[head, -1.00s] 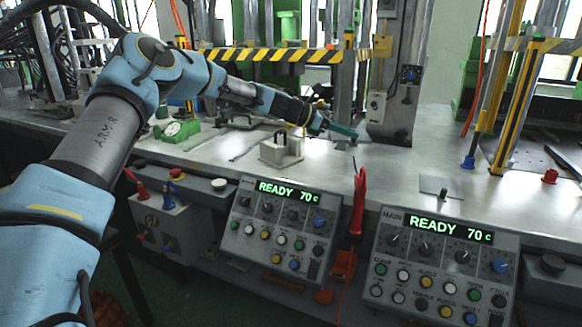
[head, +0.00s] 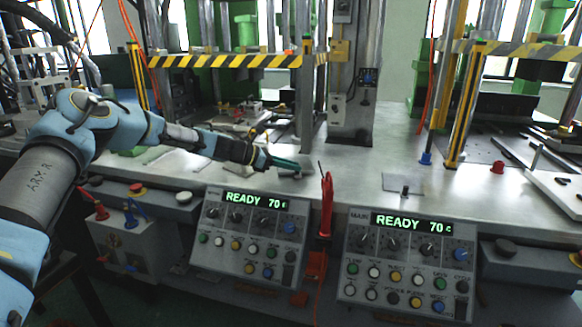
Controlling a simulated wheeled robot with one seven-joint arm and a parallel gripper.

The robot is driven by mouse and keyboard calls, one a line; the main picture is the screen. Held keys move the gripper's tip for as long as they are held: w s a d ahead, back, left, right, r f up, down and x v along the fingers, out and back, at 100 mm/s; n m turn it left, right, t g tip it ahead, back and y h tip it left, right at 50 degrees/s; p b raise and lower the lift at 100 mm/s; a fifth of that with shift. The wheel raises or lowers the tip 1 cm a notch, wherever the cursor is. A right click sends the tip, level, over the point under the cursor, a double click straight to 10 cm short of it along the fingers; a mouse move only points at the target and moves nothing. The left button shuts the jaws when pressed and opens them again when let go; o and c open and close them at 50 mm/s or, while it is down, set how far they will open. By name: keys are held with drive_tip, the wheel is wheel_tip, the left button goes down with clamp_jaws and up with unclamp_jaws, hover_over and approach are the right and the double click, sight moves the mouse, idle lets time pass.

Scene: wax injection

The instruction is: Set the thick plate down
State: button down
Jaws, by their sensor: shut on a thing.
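My gripper (head: 295,165), with teal fingers, reaches in from the left over the bright metal bench (head: 345,192). It is shut at its tip on a small upright stub of a grey slab (head: 288,173), which I take to be the thick plate. The slab lies about level, low over the bench in front of the machine column. I cannot tell if it touches the bench. The fingers cover part of it.
A striped guard bar (head: 225,61) spans behind. The bench between slab and knobbed plate looks clear.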

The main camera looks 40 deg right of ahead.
drive_tip(key=shift+f, duration=0.35)
drive_tip(key=shift+f, duration=0.2)
drive_tip(key=c, duration=0.8)
unclamp_jaws()
drive_tip(key=shift+a+r, duration=0.1)
drive_tip(key=shift+r, duration=0.05)
drive_tip(key=b+v, duration=0.2)
drive_tip(key=v, duration=1)
